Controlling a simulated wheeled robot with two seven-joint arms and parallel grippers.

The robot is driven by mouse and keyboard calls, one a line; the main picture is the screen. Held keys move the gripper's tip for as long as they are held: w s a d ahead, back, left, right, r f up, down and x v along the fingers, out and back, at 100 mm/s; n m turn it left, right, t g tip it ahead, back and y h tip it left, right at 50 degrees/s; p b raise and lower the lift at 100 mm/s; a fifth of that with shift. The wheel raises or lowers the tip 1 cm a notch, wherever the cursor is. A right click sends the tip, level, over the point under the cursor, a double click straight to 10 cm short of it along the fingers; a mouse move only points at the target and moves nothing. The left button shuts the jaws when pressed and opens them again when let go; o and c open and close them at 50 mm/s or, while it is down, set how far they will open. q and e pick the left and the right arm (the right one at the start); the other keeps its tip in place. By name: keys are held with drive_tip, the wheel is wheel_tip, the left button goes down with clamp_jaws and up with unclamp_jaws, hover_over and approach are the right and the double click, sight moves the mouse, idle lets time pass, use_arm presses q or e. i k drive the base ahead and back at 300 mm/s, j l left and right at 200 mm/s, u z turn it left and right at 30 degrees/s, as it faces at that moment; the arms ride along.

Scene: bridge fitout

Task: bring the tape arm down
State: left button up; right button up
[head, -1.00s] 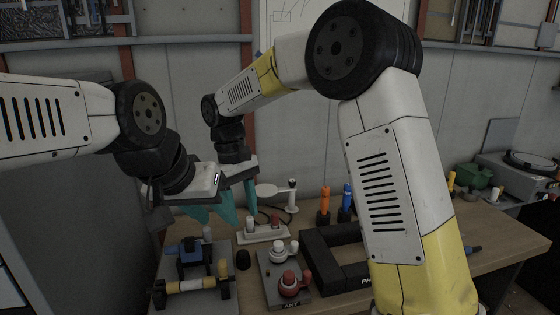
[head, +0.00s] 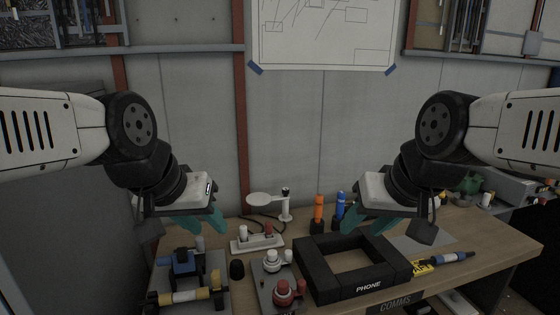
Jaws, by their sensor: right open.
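A grey fixture (head: 217,301) at the front left of the bench carries a yellow-and-white roller (head: 186,297) and a blue part (head: 184,263) behind it. I cannot tell for certain which piece is the tape arm. My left gripper (head: 205,222) has teal fingers, slightly apart and empty, above and behind this fixture. My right gripper (head: 364,220) is open and empty, above the back of the black frame marked PHONE (head: 322,289). Neither gripper touches the fixture.
A plate with a red knob (head: 284,292) and a white knob (head: 271,260) stands right of the fixture. Behind are a white switch base (head: 257,243), a white disc on a post (head: 265,200), and orange (head: 319,208) and blue (head: 340,205) handles.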

sight(183, 261)
drive_tip(key=k+j, duration=1.6)
drive_tip(key=k, duration=0.15)
drive_tip(key=u, duration=0.45)
drive_tip(key=l+u, duration=0.15)
drive_tip(key=u, duration=0.25)
drive_tip(key=l+u, duration=0.1)
drive_tip(key=u, duration=0.35)
drive_tip(key=l+u, duration=0.1)
drive_tip(key=u, duration=0.35)
drive_tip(key=l+u, duration=0.3)
drive_tip(key=l, duration=0.15)
drive_tip(key=k+l+u, duration=0.1)
drive_tip(key=l+u, duration=0.2)
drive_tip(key=k+l+u, duration=0.15)
drive_tip(key=l+u, duration=0.15)
drive_tip(key=l, duration=0.2)
drive_tip(key=k+l+u, duration=0.15)
drive_tip(key=l+u, duration=0.15)
drive_tip(key=k+l+u, duration=0.3)
drive_tip(key=k+l, duration=0.35)
drive_tip(key=l, duration=0.15)
drive_tip(key=k+l+u, duration=0.1)
drive_tip(key=k+l, duration=0.2)
drive_tip(key=l, duration=0.2)
drive_tip(key=k+l, duration=0.35)
drive_tip(key=l, duration=0.15)
